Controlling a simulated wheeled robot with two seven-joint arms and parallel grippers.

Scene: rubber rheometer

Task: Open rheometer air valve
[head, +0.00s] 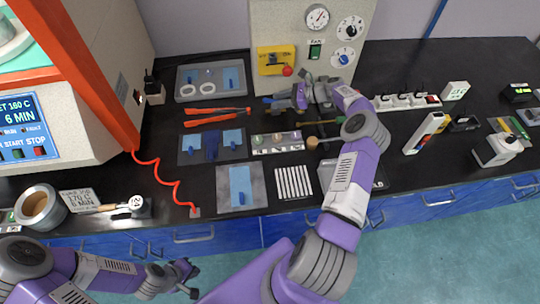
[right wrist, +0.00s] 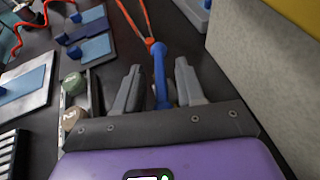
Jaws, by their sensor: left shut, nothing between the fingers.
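The rheometer (head: 100,60) stands at the left, with an orange frame, a blue screen and a beige side. A beige panel (head: 310,30) at the back carries a gauge, dials, a yellow plate (head: 270,58) with a red knob (head: 287,71), and a green fan switch. Which fitting is the air valve, I cannot tell for sure. My right gripper (head: 272,101) is just in front of the panel, pointing left. In the right wrist view its fingers (right wrist: 158,88) are open, with a blue handle (right wrist: 159,70) showing between them. My left gripper (head: 188,279) is shut and empty, low in front of the bench.
Orange tongs (head: 205,118), trays with blue cloths and a sample strip (head: 277,143) lie mid-bench. A coiled red hose (head: 165,177) runs from the rheometer. A power strip (head: 403,102) and small devices stand at the right. A black fitting (head: 152,88) is on the rheometer's side.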

